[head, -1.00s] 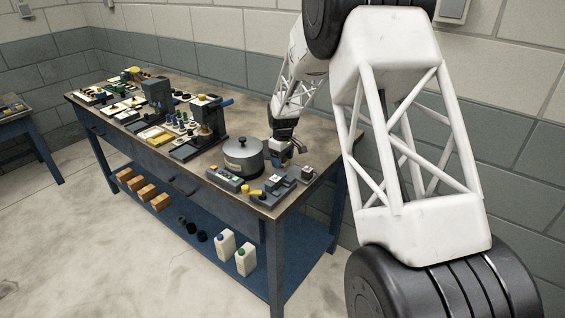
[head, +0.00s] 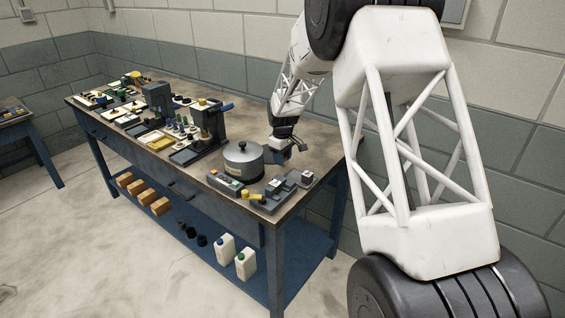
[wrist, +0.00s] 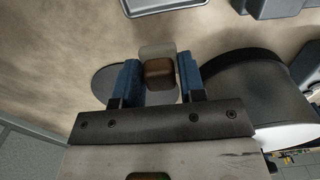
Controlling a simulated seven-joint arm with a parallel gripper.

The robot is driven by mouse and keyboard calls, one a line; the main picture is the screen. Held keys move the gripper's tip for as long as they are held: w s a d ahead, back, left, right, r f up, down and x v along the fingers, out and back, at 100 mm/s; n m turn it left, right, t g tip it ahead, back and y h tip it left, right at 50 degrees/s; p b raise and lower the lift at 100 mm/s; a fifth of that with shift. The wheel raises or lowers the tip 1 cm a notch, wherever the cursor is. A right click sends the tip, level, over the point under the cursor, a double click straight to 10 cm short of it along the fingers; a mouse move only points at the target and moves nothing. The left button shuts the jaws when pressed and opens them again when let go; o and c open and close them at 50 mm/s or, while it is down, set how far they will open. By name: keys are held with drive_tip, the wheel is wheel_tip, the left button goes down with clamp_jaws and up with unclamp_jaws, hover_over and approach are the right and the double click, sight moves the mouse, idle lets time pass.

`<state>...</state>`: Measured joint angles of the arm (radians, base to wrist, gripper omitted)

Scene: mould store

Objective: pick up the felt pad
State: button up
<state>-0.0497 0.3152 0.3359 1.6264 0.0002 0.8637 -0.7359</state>
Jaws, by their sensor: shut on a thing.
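I take this piece to be the felt pad (wrist: 158,50). The blue fingers grip it from both sides in the wrist view. In the head view my gripper (head: 279,156) is just behind the round grey pot, near the table's right end. The pad is too small and hidden there to make out.
The lidded pot (head: 243,160) stands close beside my gripper and also shows in the wrist view (wrist: 245,95). A dark flat disc (wrist: 106,82) shows behind the left finger. Grey fixtures (head: 281,186) stand in front. The worktable (head: 320,140) is bare toward the wall.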

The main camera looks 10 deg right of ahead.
wheel_tip(320, 180, up, 7)
drive_tip(key=shift+r, duration=0.2)
idle(0.6)
drive_tip(key=shift+o, duration=1.3)
drive_tip(key=shift+c, duration=0.4)
drive_tip(key=shift+s+a+r, duration=0.2)
drive_tip(key=shift+s+r, duration=0.05)
drive_tip(key=shift+s, duration=0.45)
drive_tip(key=s+r, duration=0.1)
drive_tip(key=s, duration=0.3)
drive_tip(key=s+a+r, duration=0.1)
drive_tip(key=s, duration=0.2)
drive_tip(key=s+a+r, duration=0.1)
drive_tip(key=s, duration=0.3)
drive_tip(key=shift+s+a+r, duration=0.15)
drive_tip(key=shift+s, duration=0.15)
